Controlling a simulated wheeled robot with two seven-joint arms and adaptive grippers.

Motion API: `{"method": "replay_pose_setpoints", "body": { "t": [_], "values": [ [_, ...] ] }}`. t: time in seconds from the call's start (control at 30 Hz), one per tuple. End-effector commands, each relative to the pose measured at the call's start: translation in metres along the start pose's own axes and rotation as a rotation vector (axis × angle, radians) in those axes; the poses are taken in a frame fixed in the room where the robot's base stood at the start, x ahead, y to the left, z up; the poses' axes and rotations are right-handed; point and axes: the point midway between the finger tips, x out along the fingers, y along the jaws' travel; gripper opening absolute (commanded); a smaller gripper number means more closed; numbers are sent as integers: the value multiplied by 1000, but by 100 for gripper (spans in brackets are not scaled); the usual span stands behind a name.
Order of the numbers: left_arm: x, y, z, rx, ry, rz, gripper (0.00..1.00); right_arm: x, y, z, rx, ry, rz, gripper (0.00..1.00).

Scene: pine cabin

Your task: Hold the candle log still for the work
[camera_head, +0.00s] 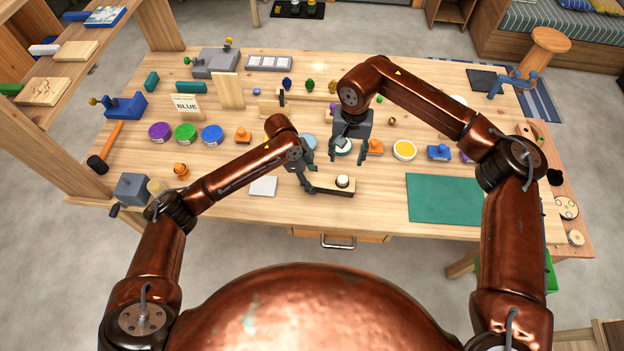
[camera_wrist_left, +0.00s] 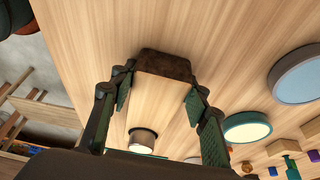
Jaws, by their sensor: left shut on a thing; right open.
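The candle log (camera_head: 330,190) is a short pale wood block with dark bark, lying on the workbench (camera_head: 300,225) near its front edge. A white-topped candle (camera_head: 343,181) in a dark cup sits at its right end. My left gripper (camera_head: 309,186) is shut on the log near its left end. In the left wrist view, the fingers (camera_wrist_left: 158,98) lie along both sides of the log (camera_wrist_left: 155,98), with the candle (camera_wrist_left: 142,140) between them. My right gripper (camera_head: 348,157) is open and empty, just behind the log, over a teal-rimmed round dish (camera_head: 343,145).
A green mat (camera_head: 444,198) lies front right. Purple, green and blue tubs (camera_head: 212,135) stand left. A white card (camera_head: 263,186) lies left of the log.

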Motion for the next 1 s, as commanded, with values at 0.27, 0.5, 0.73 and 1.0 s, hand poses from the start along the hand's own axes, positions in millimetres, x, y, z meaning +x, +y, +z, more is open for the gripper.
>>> {"method": "replay_pose_setpoints", "body": {
  "t": [0.27,0.5,0.73,1.0],
  "values": [
    [0,0,0,0,1,-1,54,0,0,0,0,0,0,47],
    [0,0,0,0,0,0,63,0,0,0,0,0,0,47],
    [-4,0,0,0,0,-1,63,0,0,0,0,0,0,47],
    [-48,-2,0,0,-1,-4,63,0,0,0,0,0,0,47]
  ]
}}
